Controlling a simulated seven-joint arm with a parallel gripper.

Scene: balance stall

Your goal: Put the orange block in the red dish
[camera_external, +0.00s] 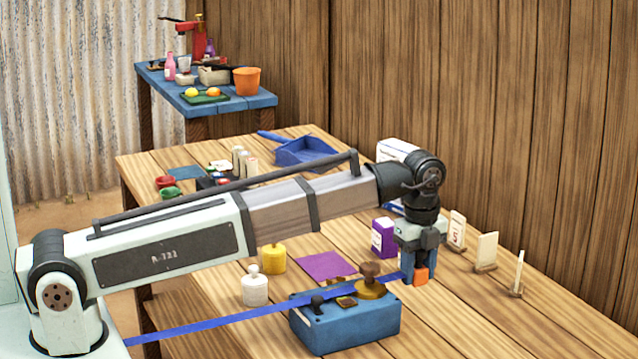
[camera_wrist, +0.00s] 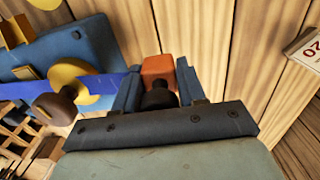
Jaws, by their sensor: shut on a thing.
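My gripper (camera_external: 415,279) is shut on the orange block (camera_external: 421,275). It holds the block just right of the blue box with the brass pan, and seems to be above the table. In the wrist view the orange block (camera_wrist: 158,67) sits between the two blue fingers of my gripper (camera_wrist: 156,84). The red dish (camera_external: 165,182) is small and stands at the table's far left, behind my arm and well away from my gripper. A green dish (camera_external: 170,194) is right beside it. The red dish does not show in the wrist view.
The blue box (camera_external: 345,328) carries a brass pan (camera_external: 371,291) with a brown knobbed weight. A blue strap (camera_external: 250,315) crosses to it. A purple box (camera_external: 383,238), upright cards (camera_external: 487,250), a yellow weight (camera_external: 273,259) and a white bottle (camera_external: 255,288) stand around. The front right table is clear.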

